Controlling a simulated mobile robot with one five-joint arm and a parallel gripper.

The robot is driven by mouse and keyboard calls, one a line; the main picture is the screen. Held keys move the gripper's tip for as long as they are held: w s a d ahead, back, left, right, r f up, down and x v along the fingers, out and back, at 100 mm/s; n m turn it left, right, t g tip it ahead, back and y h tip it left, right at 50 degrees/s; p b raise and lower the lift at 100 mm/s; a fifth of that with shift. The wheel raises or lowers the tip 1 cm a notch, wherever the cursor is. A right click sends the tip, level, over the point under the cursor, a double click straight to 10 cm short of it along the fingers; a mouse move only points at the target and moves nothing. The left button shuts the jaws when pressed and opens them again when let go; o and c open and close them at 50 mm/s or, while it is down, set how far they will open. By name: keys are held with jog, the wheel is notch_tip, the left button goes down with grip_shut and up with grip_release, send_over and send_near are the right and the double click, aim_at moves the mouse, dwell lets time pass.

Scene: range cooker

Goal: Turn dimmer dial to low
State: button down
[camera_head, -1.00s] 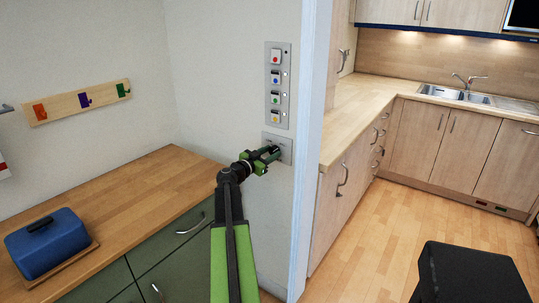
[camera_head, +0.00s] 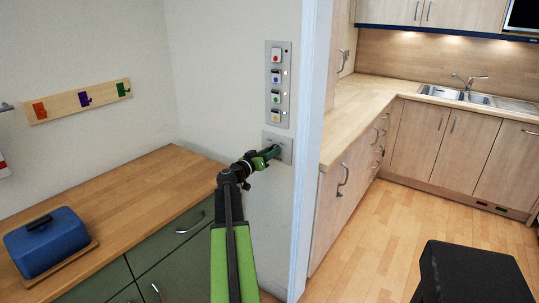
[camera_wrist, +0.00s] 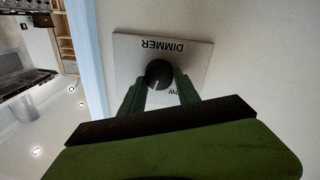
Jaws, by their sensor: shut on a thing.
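The dimmer is a grey plate (camera_head: 287,146) on the white wall, below the button panel. In the wrist view the plate (camera_wrist: 130,62) appears upside down, with the word DIMMER and part of the word LOW readable. Its round black dial (camera_wrist: 158,72) sits at the middle of the plate. My gripper (camera_head: 270,154) reaches the plate, and in the wrist view its two green fingers (camera_wrist: 160,84) are shut on the dial, one on each side. The fingers cover part of the LOW label. I cannot see a pointer mark on the dial.
A button panel (camera_head: 278,85) with several coloured buttons is just above the plate. A white door-frame edge (camera_head: 310,150) stands close on the right. A wooden counter (camera_head: 130,190) with a blue butter dish (camera_head: 46,243) is at left. A black stool (camera_head: 470,272) stands on the floor.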

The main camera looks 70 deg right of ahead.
jog(key=n, duration=0.6)
jog(key=n+t+b, duration=0.1)
jog(key=n, duration=0.5)
jog(key=shift+w+d+f+n+h, duration=0.1)
jog(key=shift+w+f+n+h, duration=0.1)
jog(key=shift+n+h, duration=0.1)
jog(key=shift+s, duration=0.1)
dwell(0.3)
jog(key=c, duration=0.9)
grip_release()
jog(key=b+v, duration=0.1)
jog(key=v, duration=1.6)
jog(key=shift+f, duration=0.1)
